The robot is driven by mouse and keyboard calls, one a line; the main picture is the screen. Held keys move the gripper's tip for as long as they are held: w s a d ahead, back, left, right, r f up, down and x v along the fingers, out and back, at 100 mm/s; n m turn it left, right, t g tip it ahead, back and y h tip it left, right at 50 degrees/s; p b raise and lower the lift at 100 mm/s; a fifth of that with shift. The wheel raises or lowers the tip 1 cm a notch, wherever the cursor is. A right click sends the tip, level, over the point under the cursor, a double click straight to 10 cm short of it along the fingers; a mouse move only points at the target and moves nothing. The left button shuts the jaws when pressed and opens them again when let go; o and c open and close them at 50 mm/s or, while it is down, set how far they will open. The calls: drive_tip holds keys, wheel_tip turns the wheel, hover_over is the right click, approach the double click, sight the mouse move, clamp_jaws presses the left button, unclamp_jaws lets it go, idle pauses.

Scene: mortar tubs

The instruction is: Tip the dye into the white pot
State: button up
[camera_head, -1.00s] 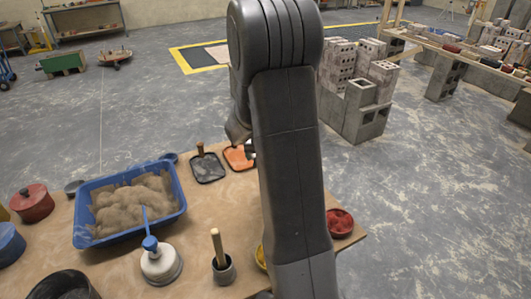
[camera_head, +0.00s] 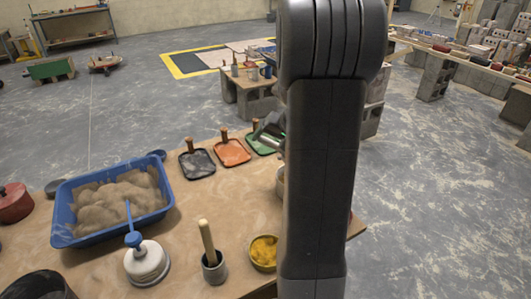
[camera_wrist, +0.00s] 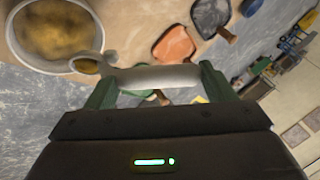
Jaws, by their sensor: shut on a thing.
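My gripper (camera_wrist: 155,82) is shut on the pale handle of a scoop (camera_wrist: 150,77). The scoop's small round bowl (camera_wrist: 88,66) points left in the wrist view and seems to hold brownish-yellow dye. It overlaps the near rim of a large pale round pot (camera_wrist: 99,42), which looks like the white pot and has brownish-yellow stuff inside. I cannot tell the height between them. In the head view my gripper (camera_head: 268,134) is partly hidden by my arm, near the green tray; the pot is mostly hidden there. A bowl of yellow powder (camera_head: 264,252) stands at the front.
Black (camera_head: 197,164), orange (camera_head: 232,152) and green (camera_head: 262,145) trays with wooden handles line the far table edge. A blue tub (camera_head: 62,225) of sand stands left. A white container with a blue handle (camera_head: 148,264) and a grey cup (camera_head: 216,270) stand in front.

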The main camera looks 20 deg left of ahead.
drive_tip(key=d+y+b, duration=0.1)
drive_tip(key=b, duration=0.1)
drive_tip(key=w+d+y+b, duration=0.1)
drive_tip(key=d+y+b, duration=0.1)
drive_tip(key=b, duration=0.1)
drive_tip(key=shift+d+f+m+g, duration=0.15)
drive_tip(key=shift+d+m+g, duration=0.15)
drive_tip(key=shift+m, duration=0.1)
drive_tip(key=y, duration=0.1)
drive_tip(key=d+b, duration=0.1)
drive_tip(key=d+y+b, duration=0.1)
drive_tip(key=shift+w+r+m+y, duration=0.25)
drive_tip(key=shift+w+m+y, duration=0.05)
drive_tip(key=shift+w, duration=0.05)
drive_tip(key=shift+d+r+y+b, duration=0.25)
drive_tip(key=shift+d+y+b, duration=0.05)
drive_tip(key=shift+d+y, duration=0.2)
